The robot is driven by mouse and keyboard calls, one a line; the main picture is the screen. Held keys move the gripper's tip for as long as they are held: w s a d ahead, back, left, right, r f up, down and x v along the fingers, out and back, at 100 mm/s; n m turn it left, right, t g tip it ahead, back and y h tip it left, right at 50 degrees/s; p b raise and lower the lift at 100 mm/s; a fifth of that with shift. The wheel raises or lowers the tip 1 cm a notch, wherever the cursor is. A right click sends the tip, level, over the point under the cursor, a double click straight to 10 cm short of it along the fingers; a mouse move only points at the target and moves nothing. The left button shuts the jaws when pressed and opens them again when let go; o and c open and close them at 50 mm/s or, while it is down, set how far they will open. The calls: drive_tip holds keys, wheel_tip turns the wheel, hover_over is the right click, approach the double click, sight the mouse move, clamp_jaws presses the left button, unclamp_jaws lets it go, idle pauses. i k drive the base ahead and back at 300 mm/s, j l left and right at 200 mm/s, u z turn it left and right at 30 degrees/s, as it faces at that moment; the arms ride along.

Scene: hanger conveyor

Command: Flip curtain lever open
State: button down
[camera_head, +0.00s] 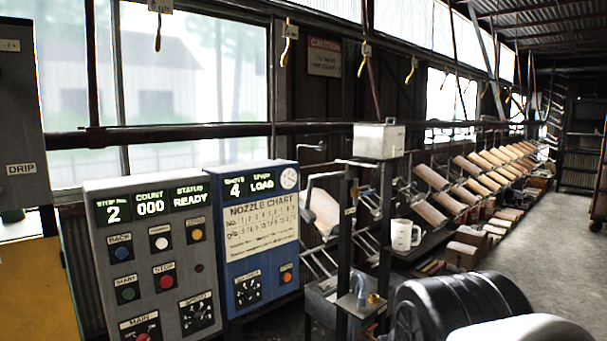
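No lever marked as the curtain lever can be made out. A grey bent handle (322,178) stands out beside the dark upright post, right of the blue panel; I cannot tell if it is the lever. A small blue piece and a brass-coloured fitting (374,299) sit low on the stand in front. My gripper is not in view, so its opening and anything in it cannot be seen.
A grey control box (151,262) and a blue nozzle-chart box (253,235) stand at left. A white jug (402,235) stands right of the post. Hooks hang overhead. Floor (560,255) is clear at right.

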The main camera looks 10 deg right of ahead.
sight(396, 191)
drive_tip(key=i+l, duration=0.5)
drive_tip(key=l, duration=0.15)
drive_tip(key=i+l, duration=0.45)
drive_tip(key=l, duration=0.2)
drive_tip(key=i+l, duration=1)
drive_tip(key=l, duration=0.25)
drive_tip(key=i+l, duration=0.45)
drive_tip(key=l, duration=0.2)
drive_tip(key=i+l, duration=0.5)
drive_tip(key=l, duration=0.15)
